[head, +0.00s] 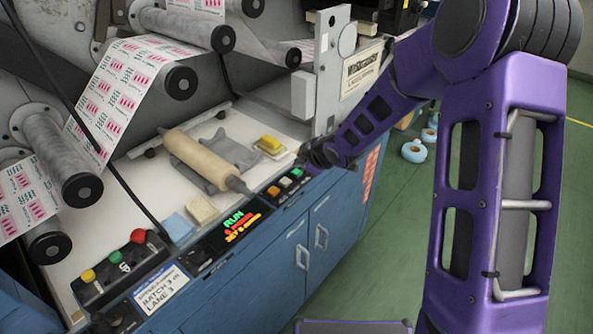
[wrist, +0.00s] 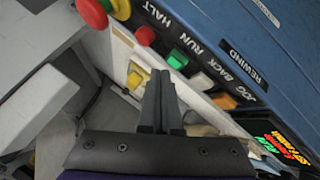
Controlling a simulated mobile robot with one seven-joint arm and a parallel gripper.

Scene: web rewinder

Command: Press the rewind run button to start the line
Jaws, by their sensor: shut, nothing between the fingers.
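The rewind panel shows in the wrist view with a red HALT button (wrist: 145,35), a green RUN button (wrist: 177,60), a white BACK button (wrist: 202,80) and an orange JOG button (wrist: 223,101). A black REWIND label (wrist: 242,68) is beside them. The green button also shows in the head view (head: 296,174). My gripper (wrist: 158,75) is shut and empty. In the wrist view its tips appear just below and left of the green button; I cannot tell the gap. In the head view my gripper (head: 306,158) is at the panel's far end, partly dark.
A lit display (head: 236,226) is left of the panel. Another control box (head: 122,266) with yellow, green and red buttons is farther left. A large red knob (wrist: 92,12) is near HALT. A roll (head: 205,158) and a yellow block (head: 269,143) lie on the worktop.

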